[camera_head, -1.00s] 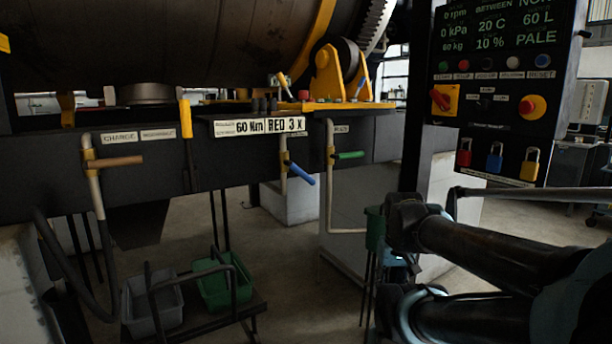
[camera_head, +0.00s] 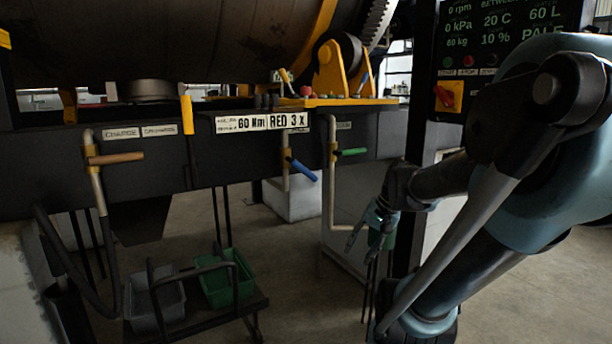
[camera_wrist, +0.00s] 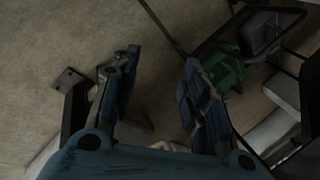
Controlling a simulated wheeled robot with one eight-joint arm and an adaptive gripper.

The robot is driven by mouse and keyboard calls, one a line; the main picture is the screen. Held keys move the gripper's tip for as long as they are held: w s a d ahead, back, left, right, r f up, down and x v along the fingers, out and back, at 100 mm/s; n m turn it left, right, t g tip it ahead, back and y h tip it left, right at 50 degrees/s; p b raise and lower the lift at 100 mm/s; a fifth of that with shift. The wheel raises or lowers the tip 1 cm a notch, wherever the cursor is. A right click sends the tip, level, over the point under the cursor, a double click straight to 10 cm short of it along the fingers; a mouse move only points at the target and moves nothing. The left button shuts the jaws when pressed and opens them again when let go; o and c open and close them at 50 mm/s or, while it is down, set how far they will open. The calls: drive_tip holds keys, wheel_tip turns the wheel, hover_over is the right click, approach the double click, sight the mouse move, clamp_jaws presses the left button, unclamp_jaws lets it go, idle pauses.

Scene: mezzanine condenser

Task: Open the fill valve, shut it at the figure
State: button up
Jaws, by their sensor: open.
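Three lever valves show in the head view: one with a brown handle (camera_head: 115,158) at the left, one with a blue handle (camera_head: 303,170) in the middle, and one with a green handle (camera_head: 351,152) to its right. I cannot tell from the labels which is the fill valve. All three handles stick out to the right; the blue one slopes down. The display (camera_head: 497,25) shows 60 L, 60 kg and 20 C; my arm covers part of the panel. My gripper (camera_head: 367,226) hangs below and right of the green handle, apart from it. Its fingers are spread and empty in the wrist view (camera_wrist: 160,60).
A grey bin (camera_head: 155,308) and a green bin (camera_head: 217,288) sit on a low cart below the valves. A yellow lever (camera_head: 187,116) hangs at the frame's edge. A dark post (camera_head: 414,100) stands behind my arm. Open floor lies between cart and gripper.

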drive_tip(key=w+a+r+m+y, duration=0.3)
drive_tip(key=w+a+r+y, duration=0.15)
drive_tip(key=w, duration=0.35)
drive_tip(key=m+t+y, duration=0.1)
drive_tip(key=m+y, duration=0.5)
drive_tip(key=y, duration=0.3)
approach(310, 172)
drive_tip(key=a, duration=0.4)
drive_tip(key=w+a, duration=0.1)
drive_tip(key=a, duration=0.2)
drive_tip(key=w+a, duration=0.1)
drive_tip(key=a, duration=0.3)
drive_tip(key=shift+a, duration=0.3)
clamp_jaws()
